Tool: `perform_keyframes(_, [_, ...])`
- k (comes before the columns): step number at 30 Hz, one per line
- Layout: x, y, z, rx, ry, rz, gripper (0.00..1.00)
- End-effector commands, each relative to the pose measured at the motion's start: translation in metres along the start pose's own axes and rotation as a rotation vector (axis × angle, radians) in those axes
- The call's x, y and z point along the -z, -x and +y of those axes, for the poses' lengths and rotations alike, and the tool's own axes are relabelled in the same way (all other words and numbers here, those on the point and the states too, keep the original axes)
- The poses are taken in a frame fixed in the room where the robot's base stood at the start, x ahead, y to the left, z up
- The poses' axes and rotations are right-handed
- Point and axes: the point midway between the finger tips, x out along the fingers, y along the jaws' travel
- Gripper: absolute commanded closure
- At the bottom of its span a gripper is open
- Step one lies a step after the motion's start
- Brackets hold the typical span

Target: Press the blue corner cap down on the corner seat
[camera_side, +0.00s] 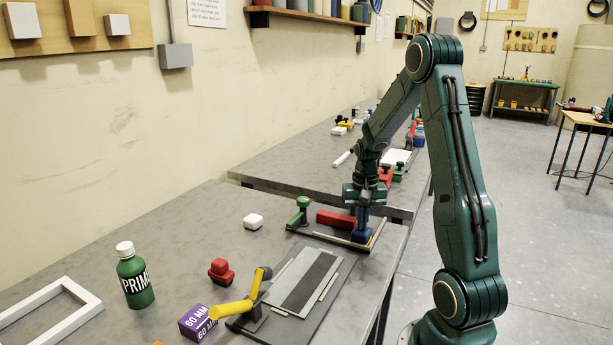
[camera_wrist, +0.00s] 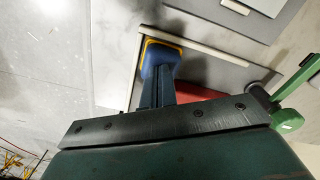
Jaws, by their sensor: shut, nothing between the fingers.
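The blue corner cap (camera_side: 361,236) sits at the near right corner of the flat fixture on the bench. In the wrist view the blue cap (camera_wrist: 161,54) has a yellow edge (camera_wrist: 147,43) showing around it, which looks like the corner seat. My gripper (camera_side: 362,228) points straight down over the cap with its fingers closed together. In the wrist view my gripper's fingertips (camera_wrist: 161,70) meet the cap's top in the picture; whether they touch it or hover just above I cannot tell. The fingers hide part of the cap, and its seating depth is not visible.
A red block (camera_side: 336,219) lies left of the cap, with a green clamp (camera_side: 300,212) beyond it. In front are a grey panel (camera_side: 300,280) and a yellow clamp (camera_side: 240,305).

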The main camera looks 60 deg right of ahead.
Motion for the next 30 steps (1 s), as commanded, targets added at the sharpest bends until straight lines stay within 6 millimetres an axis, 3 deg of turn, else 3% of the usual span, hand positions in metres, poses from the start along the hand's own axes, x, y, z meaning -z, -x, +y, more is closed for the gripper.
perform_keyframes(30, [0.001,0.053,0.0,0.001,0.0,0.007,1.0])
